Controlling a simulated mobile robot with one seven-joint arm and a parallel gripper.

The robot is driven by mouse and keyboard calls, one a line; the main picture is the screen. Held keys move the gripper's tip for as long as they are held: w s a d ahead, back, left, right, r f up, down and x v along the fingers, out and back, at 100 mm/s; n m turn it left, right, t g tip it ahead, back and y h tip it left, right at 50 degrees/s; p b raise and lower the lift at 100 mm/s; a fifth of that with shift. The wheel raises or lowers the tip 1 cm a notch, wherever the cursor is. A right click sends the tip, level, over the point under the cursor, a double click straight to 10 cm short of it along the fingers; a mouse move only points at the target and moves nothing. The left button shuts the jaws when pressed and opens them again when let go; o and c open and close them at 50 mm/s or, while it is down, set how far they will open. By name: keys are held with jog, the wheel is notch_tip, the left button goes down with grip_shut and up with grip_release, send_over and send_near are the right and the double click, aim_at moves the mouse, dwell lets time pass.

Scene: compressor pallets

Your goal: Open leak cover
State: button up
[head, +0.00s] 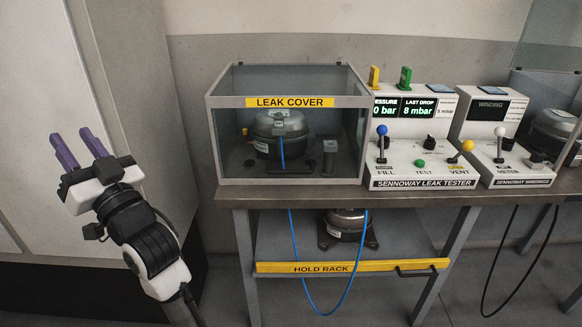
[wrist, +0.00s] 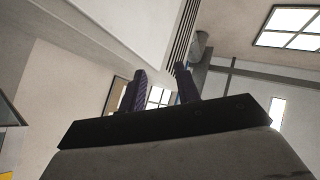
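The leak cover (head: 212,135) is a grey-framed box with clear panels and a yellow "LEAK COVER" label. It stands shut on the bench. A dark compressor (head: 280,130) sits inside it, with a blue hose attached. A dark handle-like bar shows low at the front, seen through or on the panel; I cannot tell which. My gripper (head: 80,148) is raised to the left of the cover, well apart from it, with its purple fingers pointing up. The fingers are apart and empty. In the wrist view my gripper (wrist: 162,90) points towards the ceiling and windows.
The leak tester (head: 422,180) with its coloured levers stands right of the cover, and the winding meter (head: 515,182) beyond it. Below the bench (head: 400,198) is a yellow-fronted hold rack (head: 350,266) with a compressor. A blue hose loops down in front. The floor left of the bench looks clear.

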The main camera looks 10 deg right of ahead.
jog(key=w+d+f+m+h, duration=0.4)
jog(key=w+d+f, duration=0.1)
jog(key=w+d, duration=0.25)
jog(key=m+g+h+p, duration=0.1)
jog(key=m+g+p, duration=0.15)
jog(key=m, duration=0.85)
send_near(291, 172)
jog(key=shift+g, duration=0.25)
jog(key=p+x, duration=0.2)
jog(key=x, duration=0.8)
jog(key=shift+w+d, duration=0.15)
jog(key=shift+w, duration=0.1)
grip_shut()
